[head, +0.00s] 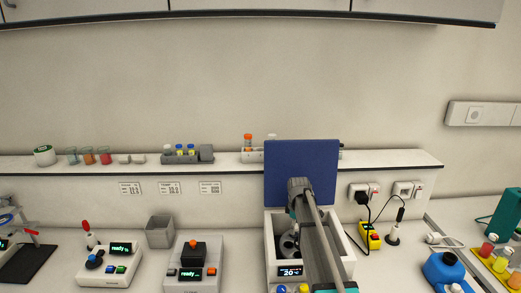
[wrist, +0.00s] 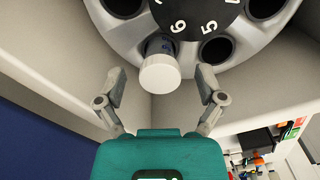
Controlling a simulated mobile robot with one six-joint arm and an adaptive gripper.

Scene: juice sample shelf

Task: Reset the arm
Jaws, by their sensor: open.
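My gripper (wrist: 160,76) is open in the wrist view. Its two grey fingers stand on either side of a white-capped tube (wrist: 160,73), with a visible gap on each side. The tube's lower end is in a hole of the numbered rotor (wrist: 120,33), or right in front of it. Other rotor holes in view look dark and empty. In the head view the centrifuge (head: 349,262) stands with its blue lid (head: 302,165) raised. My arm reaches over it, and the fingers cannot be made out there.
A shelf (head: 225,168) behind carries a tube rack (head: 180,159), cups and an orange-capped tube (head: 248,142). Two devices with green displays (head: 122,248) (head: 190,275) and a grey bin (head: 159,232) stand left.

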